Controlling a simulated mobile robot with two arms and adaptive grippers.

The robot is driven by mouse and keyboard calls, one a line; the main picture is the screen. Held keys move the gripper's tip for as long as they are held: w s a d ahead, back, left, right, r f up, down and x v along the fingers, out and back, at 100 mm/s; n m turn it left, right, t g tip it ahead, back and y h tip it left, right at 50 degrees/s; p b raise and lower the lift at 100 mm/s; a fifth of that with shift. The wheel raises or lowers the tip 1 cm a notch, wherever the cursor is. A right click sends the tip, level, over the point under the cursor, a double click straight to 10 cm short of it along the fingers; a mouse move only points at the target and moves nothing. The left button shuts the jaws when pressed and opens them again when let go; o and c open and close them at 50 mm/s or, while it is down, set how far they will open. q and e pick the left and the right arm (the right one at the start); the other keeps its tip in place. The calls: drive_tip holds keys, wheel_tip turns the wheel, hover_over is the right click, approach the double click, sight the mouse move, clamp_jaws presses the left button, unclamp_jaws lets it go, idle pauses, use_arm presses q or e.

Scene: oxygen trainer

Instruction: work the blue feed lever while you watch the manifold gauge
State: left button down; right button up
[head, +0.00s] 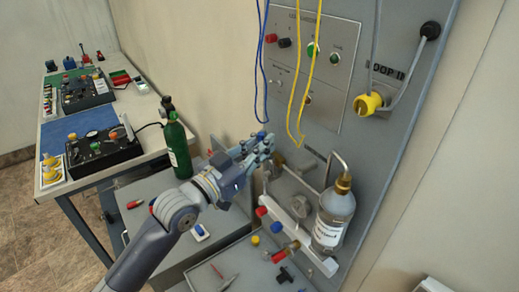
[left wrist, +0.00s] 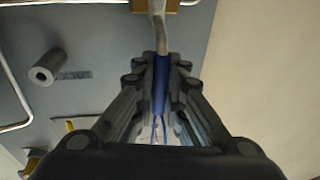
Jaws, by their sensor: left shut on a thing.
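My left gripper (head: 262,146) reaches in from the left to the upright panel. In the left wrist view my left gripper (left wrist: 161,105) is shut on the blue sleeve of the feed lever (left wrist: 161,85), which lies lengthwise between the fingers. The lever's grey metal stem (left wrist: 158,32) runs out beyond the fingers. In the head view the gripper mostly hides the lever. I cannot make out a manifold gauge face or a reading in either view. My right gripper is not in view.
Blue cords (head: 263,70) and yellow cords (head: 308,90) hang just above the gripper. A clear bottle (head: 334,218) stands at the manifold's right. A green cylinder (head: 177,148) stands left, beside a table (head: 52,196) with control boxes. A tray (head: 210,272) with small parts lies below.

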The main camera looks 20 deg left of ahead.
use_arm(q)
drive_tip(key=c, duration=1.6)
unclamp_jaws()
drive_tip(key=shift+c, duration=0.2)
drive_tip(key=v, duration=1.2)
drive_tip(key=shift+r, duration=0.1)
